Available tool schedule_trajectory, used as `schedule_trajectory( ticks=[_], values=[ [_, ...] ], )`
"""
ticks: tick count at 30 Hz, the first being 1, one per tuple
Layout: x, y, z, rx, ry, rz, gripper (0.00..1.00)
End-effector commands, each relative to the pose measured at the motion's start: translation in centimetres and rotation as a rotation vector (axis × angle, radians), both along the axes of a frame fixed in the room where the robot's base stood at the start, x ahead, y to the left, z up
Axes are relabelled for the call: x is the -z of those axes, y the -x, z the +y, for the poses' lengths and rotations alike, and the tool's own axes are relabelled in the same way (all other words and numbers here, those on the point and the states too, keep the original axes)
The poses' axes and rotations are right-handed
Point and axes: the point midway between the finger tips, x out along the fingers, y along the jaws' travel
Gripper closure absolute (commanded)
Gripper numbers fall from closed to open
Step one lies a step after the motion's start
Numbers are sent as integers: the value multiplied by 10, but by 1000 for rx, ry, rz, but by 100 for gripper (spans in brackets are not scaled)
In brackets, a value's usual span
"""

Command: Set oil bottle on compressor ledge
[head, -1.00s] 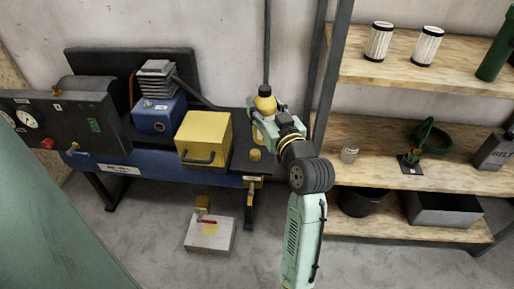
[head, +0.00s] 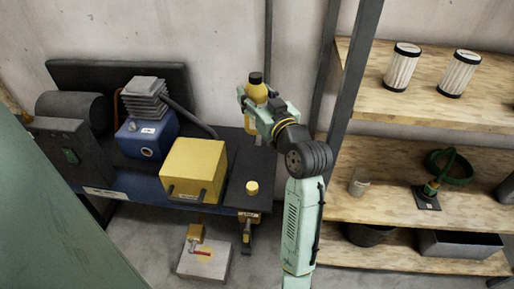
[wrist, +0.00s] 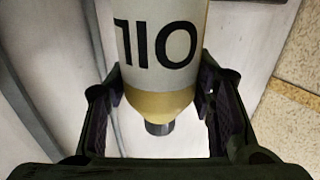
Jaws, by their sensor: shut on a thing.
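The oil bottle (head: 256,92) is yellow with a black cap and stands roughly upright in my gripper (head: 254,106). In the wrist view the oil bottle (wrist: 162,45) shows a pale label with dark lettering, between the two fingers of my gripper (wrist: 158,95). The gripper is shut on it. The compressor ledge (head: 240,172) is a dark flat surface at the right end of the compressor. In the head view the bottle appears above and beyond its back right part; the exact gap cannot be told.
A yellow box (head: 195,168) stands left of the bare ledge part, and a small yellow knob (head: 252,188) sticks up near its front. A blue motor (head: 146,138) is farther left. Wooden shelves (head: 385,208) with filters and containers stand at the right, behind a dark post (head: 350,90).

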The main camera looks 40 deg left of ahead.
Motion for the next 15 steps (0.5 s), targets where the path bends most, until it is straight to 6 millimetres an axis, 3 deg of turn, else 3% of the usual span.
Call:
schedule_trajectory(
  ticks=[1,3,5,15],
  values=[
    [-2,0,0,0,-2,-2,94],
    [31,0,0,0,0,2,94],
    [45,0,0,0,-1,3,94],
    [97,1,0,-1,0,4,94]
  ],
)
